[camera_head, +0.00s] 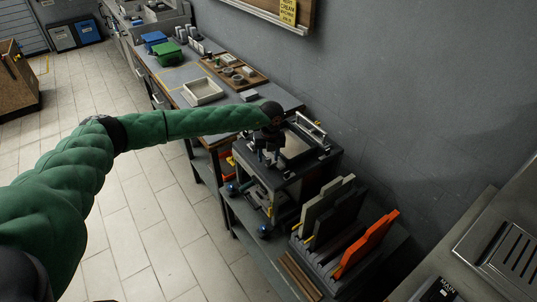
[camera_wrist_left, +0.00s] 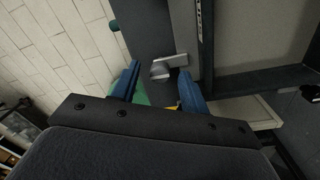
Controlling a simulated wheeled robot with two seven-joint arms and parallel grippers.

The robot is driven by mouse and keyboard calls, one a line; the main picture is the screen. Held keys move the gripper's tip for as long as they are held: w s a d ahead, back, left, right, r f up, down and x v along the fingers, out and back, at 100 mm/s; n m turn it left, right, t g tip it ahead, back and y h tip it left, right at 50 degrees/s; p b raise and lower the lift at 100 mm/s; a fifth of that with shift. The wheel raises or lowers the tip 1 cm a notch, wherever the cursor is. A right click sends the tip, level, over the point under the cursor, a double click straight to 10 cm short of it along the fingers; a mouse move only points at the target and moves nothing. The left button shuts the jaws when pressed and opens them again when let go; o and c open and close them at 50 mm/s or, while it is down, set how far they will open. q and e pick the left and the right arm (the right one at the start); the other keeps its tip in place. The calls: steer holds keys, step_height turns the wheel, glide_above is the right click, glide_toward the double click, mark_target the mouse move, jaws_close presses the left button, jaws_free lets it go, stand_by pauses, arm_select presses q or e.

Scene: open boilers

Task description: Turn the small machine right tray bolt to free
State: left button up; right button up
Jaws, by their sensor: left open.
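The small machine (camera_head: 296,180) is a dark box with a pale top, standing on the low bench by the wall. My left gripper (camera_head: 265,158) is over its near left edge, with my green arm reaching in from the left. In the left wrist view the blue fingers of my left gripper (camera_wrist_left: 159,82) are apart. A small grey metal bolt with a flat bar (camera_wrist_left: 170,62) shows just beyond and between the fingertips, on a dark panel. I cannot tell whether a finger touches it. In the head view the gripper hides this spot. My right gripper is not in view.
An upright rack of grey and orange boards (camera_head: 366,244) stands close in front of the machine. Behind it the workbench holds a white tray (camera_head: 203,92), a wooden tray of small parts (camera_head: 233,72) and a green bin (camera_head: 167,54).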

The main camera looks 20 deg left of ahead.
arm_select(q)
steer(key=shift+f, duration=0.3)
steer(key=shift+c, duration=0.5)
jaws_close()
